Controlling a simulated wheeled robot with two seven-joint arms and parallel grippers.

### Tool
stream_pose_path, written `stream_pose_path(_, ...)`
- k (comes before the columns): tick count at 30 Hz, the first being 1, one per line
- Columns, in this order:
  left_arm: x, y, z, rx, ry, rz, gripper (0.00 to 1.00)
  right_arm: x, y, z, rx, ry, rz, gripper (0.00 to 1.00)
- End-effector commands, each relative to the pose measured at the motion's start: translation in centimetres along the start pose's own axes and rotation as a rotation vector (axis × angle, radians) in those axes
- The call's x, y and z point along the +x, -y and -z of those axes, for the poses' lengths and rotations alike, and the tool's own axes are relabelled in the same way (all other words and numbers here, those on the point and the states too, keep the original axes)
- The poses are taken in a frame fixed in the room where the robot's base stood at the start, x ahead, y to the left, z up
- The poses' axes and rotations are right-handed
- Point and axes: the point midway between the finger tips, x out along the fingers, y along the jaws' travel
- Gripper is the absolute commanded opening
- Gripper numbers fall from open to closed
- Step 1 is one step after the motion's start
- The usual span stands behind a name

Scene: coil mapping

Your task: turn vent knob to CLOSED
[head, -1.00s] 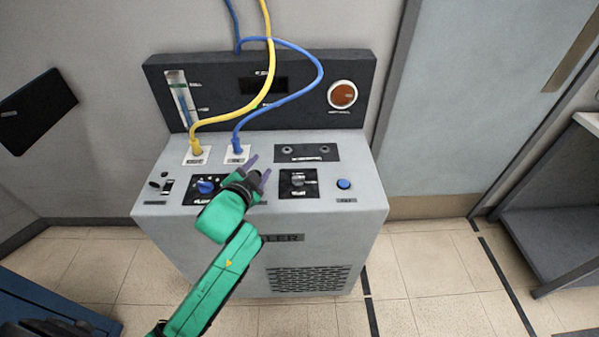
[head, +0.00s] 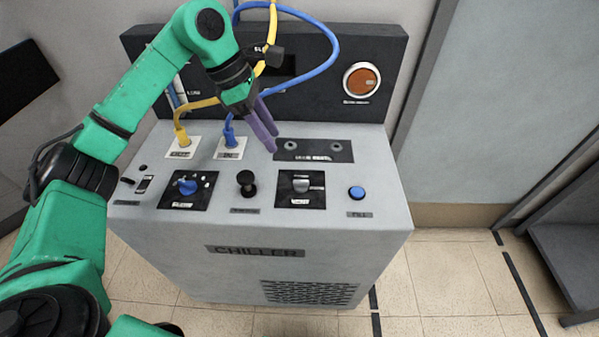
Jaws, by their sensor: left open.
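The vent knob (head: 301,183) is a grey knob on a black plate on the right half of the chiller's top. A label is under it, and its small position marks are too fine to read. My left gripper (head: 268,137) has purple fingers and is open and empty. It hangs above the panel, up and left of the vent knob and apart from it, close to the blue hose's port. My right gripper is not in view.
The grey chiller (head: 330,236) also carries a blue knob (head: 187,186), a black knob (head: 246,183) and a blue button (head: 357,193). Yellow (head: 196,104) and blue (head: 334,62) hoses loop up from its ports. An orange round light (head: 362,80) sits on the back panel.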

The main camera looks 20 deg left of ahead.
Motion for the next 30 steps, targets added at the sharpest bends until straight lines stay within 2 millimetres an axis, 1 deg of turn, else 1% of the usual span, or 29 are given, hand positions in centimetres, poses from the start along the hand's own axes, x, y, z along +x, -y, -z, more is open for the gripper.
stream_pose_path(5,3.9,0.2,-0.1,0.001,0.001,0.008,0.46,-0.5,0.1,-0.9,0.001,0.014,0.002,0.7)
stream_pose_path(6,5.1,0.2,-0.1,0.001,0.001,0.008,0.46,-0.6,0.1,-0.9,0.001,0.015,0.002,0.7)
stream_pose_path(12,10.3,0.2,-0.3,0.001,0.005,0.007,0.46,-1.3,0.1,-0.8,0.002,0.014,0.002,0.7)
stream_pose_path(15,12.2,0.2,-0.4,0.002,0.006,0.005,0.46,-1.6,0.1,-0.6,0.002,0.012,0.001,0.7)
stream_pose_path(19,13.5,0.2,-0.4,0.002,0.007,0.003,0.46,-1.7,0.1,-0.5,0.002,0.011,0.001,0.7)
stream_pose_path(26,13.8,0.1,-0.3,0.002,0.007,0.002,0.46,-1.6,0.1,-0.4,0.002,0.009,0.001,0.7)
stream_pose_path(27,13.8,0.1,-0.3,0.002,0.007,0.002,0.39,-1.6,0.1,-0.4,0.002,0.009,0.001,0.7)
stream_pose_path(28,13.8,0.1,-0.3,0.002,0.007,0.002,0.27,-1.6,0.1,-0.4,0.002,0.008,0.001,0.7)
stream_pose_path(29,13.8,0.1,-0.3,0.002,0.007,0.002,0.16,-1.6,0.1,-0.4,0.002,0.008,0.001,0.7)
stream_pose_path(30,13.8,0.1,-0.3,0.002,0.007,0.002,0.0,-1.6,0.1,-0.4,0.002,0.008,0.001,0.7)
